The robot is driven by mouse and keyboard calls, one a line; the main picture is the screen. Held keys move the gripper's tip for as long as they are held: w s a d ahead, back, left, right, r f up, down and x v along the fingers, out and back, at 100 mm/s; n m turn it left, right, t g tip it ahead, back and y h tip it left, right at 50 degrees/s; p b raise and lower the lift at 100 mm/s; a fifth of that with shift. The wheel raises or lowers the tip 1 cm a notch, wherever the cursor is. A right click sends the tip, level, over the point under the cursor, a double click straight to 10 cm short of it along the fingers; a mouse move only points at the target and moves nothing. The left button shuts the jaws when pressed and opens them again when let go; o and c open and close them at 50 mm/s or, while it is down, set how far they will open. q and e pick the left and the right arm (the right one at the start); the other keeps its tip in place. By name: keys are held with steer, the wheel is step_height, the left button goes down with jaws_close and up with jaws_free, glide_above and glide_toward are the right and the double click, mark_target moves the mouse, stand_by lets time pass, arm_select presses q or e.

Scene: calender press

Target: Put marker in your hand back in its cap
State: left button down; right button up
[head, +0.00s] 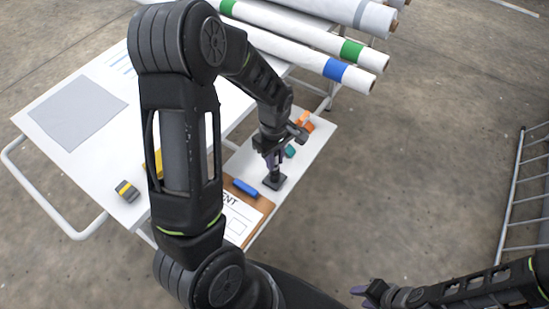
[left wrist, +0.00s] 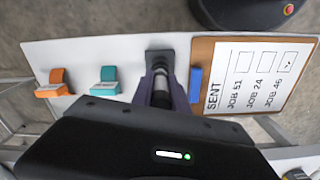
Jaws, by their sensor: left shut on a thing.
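My left gripper (head: 271,158) is shut on a dark marker (left wrist: 161,92), seen between its purple fingers in the left wrist view. The marker points down at a black square-based holder (head: 274,182) on the narrow white shelf. The holder also shows in the left wrist view (left wrist: 160,56). The marker's lower end looks in line with the holder, but I cannot tell whether it is inside the cap. My right gripper (head: 369,293) is low at the right, over the floor and away from the shelf; its finger gap is unclear.
A clipboard (left wrist: 252,42) with a checklist lies beside the holder, a blue item (head: 245,188) at its edge. Teal (left wrist: 107,80) and orange (left wrist: 55,83) items stand on the other side. White rolls (head: 310,60) lie behind. A yellow-grey block (head: 127,191) sits on the white table.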

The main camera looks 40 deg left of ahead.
arm_select(q)
steer(key=shift+f+b, duration=0.45)
steer(key=shift+f, duration=0.2)
steer(key=c, duration=1.2)
jaws_free()
steer(key=shift+r, duration=0.15)
step_height(320, 180, up, 8)
steer(key=shift+f, duration=0.2)
